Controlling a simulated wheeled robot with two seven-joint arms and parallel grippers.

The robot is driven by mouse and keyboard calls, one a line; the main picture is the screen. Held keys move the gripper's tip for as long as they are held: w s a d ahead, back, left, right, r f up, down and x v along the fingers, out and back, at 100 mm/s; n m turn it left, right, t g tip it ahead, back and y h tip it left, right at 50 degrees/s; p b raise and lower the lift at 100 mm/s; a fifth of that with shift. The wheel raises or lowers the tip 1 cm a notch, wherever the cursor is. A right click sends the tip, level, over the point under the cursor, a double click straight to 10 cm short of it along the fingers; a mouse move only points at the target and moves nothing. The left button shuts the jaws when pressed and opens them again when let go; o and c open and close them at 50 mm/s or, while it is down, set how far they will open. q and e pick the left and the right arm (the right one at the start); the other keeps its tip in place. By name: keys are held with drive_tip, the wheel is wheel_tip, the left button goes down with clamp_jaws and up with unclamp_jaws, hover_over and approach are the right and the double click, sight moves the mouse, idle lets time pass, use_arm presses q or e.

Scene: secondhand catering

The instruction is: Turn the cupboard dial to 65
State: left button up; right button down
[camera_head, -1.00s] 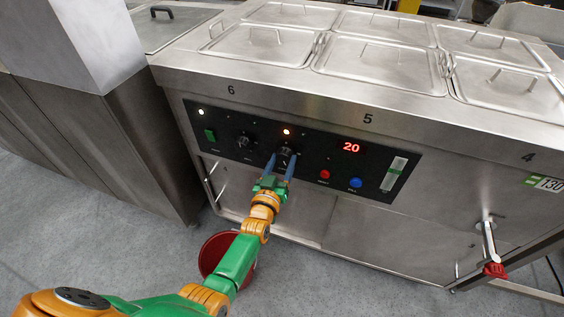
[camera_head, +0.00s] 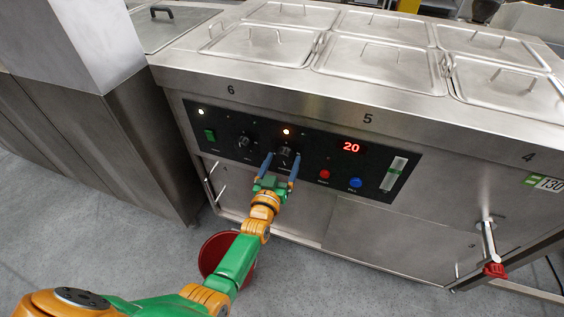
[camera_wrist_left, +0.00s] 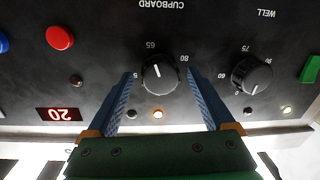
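The cupboard dial (camera_head: 285,152) is a round black knob on the black control panel of the steel counter. In the left wrist view, which is upside down, the dial (camera_wrist_left: 159,78) sits below the word CUPBOARD, with 65 and 80 printed near its rim. A short white line on its face appears to point roughly toward the 65. My left gripper (camera_head: 281,161) is open in front of the dial. Its two blue fingers stand on either side of the dial, with a gap at each side in the left wrist view (camera_wrist_left: 159,73). My right gripper is out of view.
The well dial (camera_wrist_left: 252,75) is beside one finger. A red button (camera_head: 324,174), a blue button (camera_head: 355,183), a green switch (camera_head: 210,135) and a red display reading 20 (camera_head: 351,147) share the panel. A red bucket (camera_head: 213,252) stands on the floor under my arm.

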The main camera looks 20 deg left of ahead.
use_arm(q)
drive_tip(key=shift+s, duration=0.3)
drive_tip(key=s+p, duration=0.2)
drive_tip(key=s, duration=0.4)
drive_tip(key=shift+s, duration=0.25)
drive_tip(key=shift+d, duration=0.1)
